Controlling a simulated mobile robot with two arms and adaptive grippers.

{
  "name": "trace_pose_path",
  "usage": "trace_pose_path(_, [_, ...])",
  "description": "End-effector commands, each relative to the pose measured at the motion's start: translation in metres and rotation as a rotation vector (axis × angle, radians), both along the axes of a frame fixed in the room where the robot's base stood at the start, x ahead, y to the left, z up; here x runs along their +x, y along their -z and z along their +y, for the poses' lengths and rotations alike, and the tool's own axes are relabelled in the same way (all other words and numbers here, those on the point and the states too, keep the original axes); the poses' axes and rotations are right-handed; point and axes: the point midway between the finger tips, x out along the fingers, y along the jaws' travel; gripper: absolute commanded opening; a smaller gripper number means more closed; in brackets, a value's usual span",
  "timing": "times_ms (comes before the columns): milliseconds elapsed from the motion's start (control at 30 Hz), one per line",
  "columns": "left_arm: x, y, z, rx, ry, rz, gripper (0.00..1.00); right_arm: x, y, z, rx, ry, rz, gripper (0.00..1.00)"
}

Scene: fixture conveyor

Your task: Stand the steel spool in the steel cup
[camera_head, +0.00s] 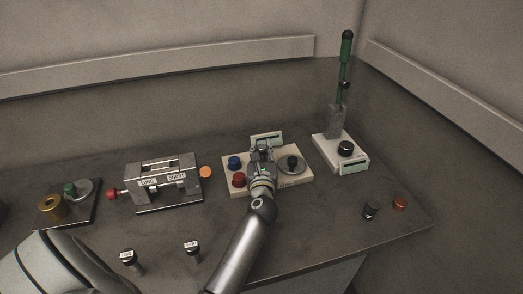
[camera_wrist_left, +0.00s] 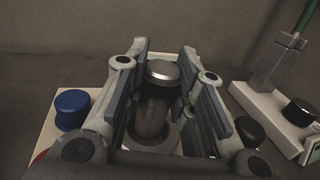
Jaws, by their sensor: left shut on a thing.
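My left gripper (camera_head: 263,150) is over the cream board with its arm reaching up from below. In the left wrist view the gripper (camera_wrist_left: 165,85) is shut on a grey steel cylinder with a wider, shiny rim, which looks like the steel spool (camera_wrist_left: 152,117). The spool stands lengthwise between the two finger pads. My right gripper is not in view.
A white base (camera_head: 327,153) with a green-handled lever stands right. A steel fixture (camera_head: 153,188) is left.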

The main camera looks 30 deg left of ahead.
Motion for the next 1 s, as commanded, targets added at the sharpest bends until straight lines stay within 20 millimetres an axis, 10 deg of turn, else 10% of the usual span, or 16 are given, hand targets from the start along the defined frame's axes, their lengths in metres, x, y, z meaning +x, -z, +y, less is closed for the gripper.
trace_pose_path(1000, [0.000, 0.021, 0.000, 0.000, 0.000, -0.001, 0.00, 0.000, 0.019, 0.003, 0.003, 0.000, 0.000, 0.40])
